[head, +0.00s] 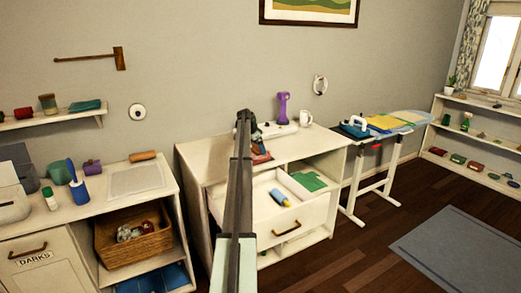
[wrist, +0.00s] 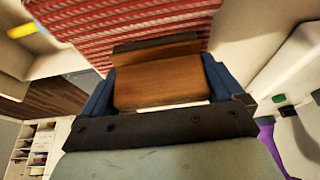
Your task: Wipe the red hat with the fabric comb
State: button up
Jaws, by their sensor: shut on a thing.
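The red hat (wrist: 130,22), ribbed with pale stripes, fills the top of the wrist view. In the head view, a small red patch that looks like the hat (head: 261,158) shows beside my arm, on top of the white drawer unit; the arm hides part of it. My gripper (wrist: 157,80) is shut on the fabric comb (wrist: 158,85), a brown wooden block with a dark edge, held between blue fingers. The comb's dark edge overlaps the hat's lower edge in the wrist view; I cannot tell whether they touch.
A purple device (head: 283,108) and white mug (head: 306,118) stand behind on the top. A wicker basket (head: 106,250) is at left, an ironing board (head: 409,117) at right.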

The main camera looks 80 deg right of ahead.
jog(key=shift+w+d, duration=0.4)
jog(key=shift+d, duration=0.05)
jog(key=shift+s+a+r, duration=0.1)
jog(key=shift+a+r, duration=0.05)
jog(key=shift+r, duration=3.9)
